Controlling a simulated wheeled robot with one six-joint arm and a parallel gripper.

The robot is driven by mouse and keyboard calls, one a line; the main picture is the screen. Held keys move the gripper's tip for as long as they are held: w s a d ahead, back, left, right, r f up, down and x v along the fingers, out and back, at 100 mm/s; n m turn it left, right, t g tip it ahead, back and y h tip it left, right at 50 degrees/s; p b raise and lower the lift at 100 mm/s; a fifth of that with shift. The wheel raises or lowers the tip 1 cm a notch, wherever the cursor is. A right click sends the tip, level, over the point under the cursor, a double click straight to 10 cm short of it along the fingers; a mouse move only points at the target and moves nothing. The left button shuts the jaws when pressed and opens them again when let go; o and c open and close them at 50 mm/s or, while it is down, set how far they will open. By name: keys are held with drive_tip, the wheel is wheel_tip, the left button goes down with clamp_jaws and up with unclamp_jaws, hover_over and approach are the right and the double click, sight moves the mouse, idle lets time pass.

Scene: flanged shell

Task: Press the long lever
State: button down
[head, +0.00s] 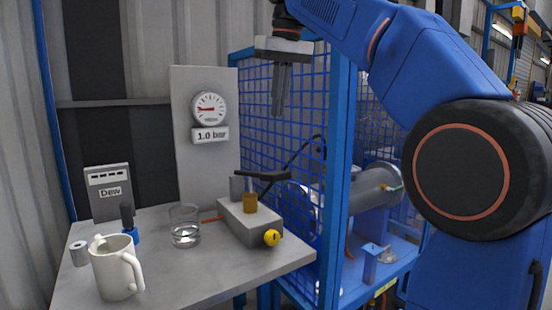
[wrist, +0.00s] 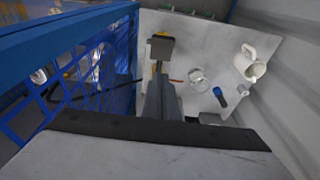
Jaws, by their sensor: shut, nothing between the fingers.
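The long lever (head: 264,175) is a dark bar lying roughly level on top of a brass stem (head: 250,198). The stem rises from a grey block (head: 247,220) with a yellow knob (head: 271,238) on its front end, on the table. My gripper (head: 278,112) is shut and empty, pointing down well above the lever and apart from it. In the wrist view its fingers (wrist: 161,84) cover part of the area around the block, and I cannot make out the lever clearly there.
A gauge (head: 209,108) above a "1.0 bar" plate stands behind. The table (head: 190,275) also holds a glass (head: 185,228), a white mug (head: 116,267), a blue-based item (head: 129,225) and a "Dew" box (head: 107,192). A blue mesh fence (head: 305,130) stands close on the right.

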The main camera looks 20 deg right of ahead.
hover_over(274, 173)
drive_tip(key=f, duration=1.2)
drive_tip(key=shift+w+d+f, duration=0.1)
drive_tip(key=shift+d+f, duration=0.15)
drive_tip(key=shift+f, duration=0.6)
